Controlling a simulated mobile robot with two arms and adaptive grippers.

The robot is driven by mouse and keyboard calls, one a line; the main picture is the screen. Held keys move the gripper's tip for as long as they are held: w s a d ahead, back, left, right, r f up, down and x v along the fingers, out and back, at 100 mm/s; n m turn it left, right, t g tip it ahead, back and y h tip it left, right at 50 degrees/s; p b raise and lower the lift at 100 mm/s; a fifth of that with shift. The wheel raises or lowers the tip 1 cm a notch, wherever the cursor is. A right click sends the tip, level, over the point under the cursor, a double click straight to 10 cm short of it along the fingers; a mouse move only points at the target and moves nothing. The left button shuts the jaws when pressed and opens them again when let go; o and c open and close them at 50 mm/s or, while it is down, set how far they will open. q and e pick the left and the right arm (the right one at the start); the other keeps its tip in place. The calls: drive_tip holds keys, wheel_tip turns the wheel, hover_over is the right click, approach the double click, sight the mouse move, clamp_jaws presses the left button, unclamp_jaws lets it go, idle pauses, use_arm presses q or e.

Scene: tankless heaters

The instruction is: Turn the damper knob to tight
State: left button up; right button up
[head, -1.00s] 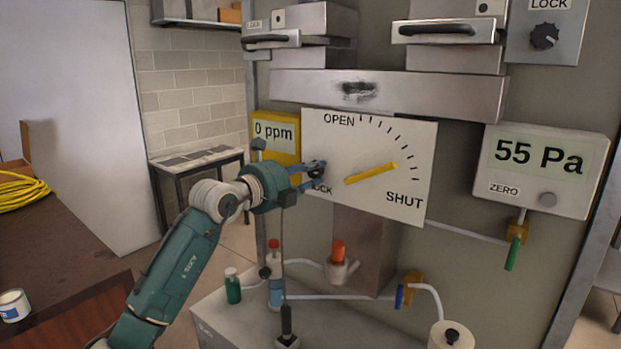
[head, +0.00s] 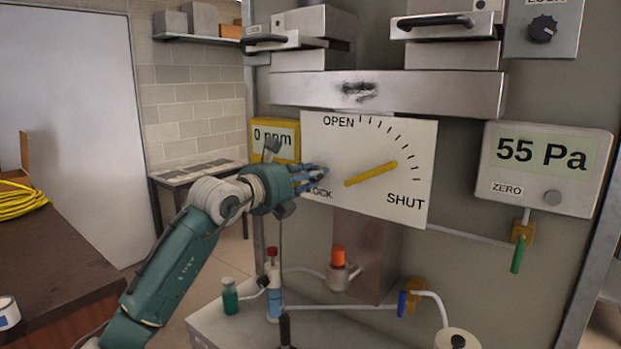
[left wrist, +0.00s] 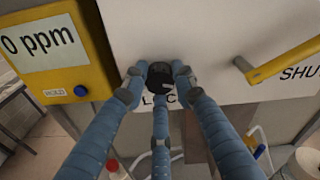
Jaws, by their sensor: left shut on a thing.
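The damper panel (head: 355,130) is a white plate marked OPEN, SHUT and LOCK, with a tick arc and a yellow lever (head: 370,174). The damper knob is a small black knob (left wrist: 160,74) just above the LOCK label at the panel's lower left. My left gripper (head: 313,178) is shut on this knob; in the left wrist view its blue fingers (left wrist: 157,80) close around it from both sides and below. Fingers mostly hide the knob in the head view. The knob's pointer cannot be read. My right gripper is out of view.
A yellow 0 ppm meter (head: 286,131) stands close to the left of my gripper. A 55 Pa gauge (head: 567,165) is at the right. Below are an orange-capped valve (head: 338,258), pipes and a green bottle (head: 230,296).

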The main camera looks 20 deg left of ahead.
use_arm(q)
drive_tip(key=shift+d+f, duration=0.2)
drive_tip(key=shift+f, duration=0.4)
drive_tip(key=o, duration=1)
drive_tip(key=shift+o, duration=0.8)
drive_tip(key=shift+a+r, duration=0.1)
drive_tip(key=shift+r, duration=0.25)
drive_tip(key=f+v, duration=0.1)
drive_tip(key=v, duration=1.1)
drive_tip(key=shift+r, duration=0.5)
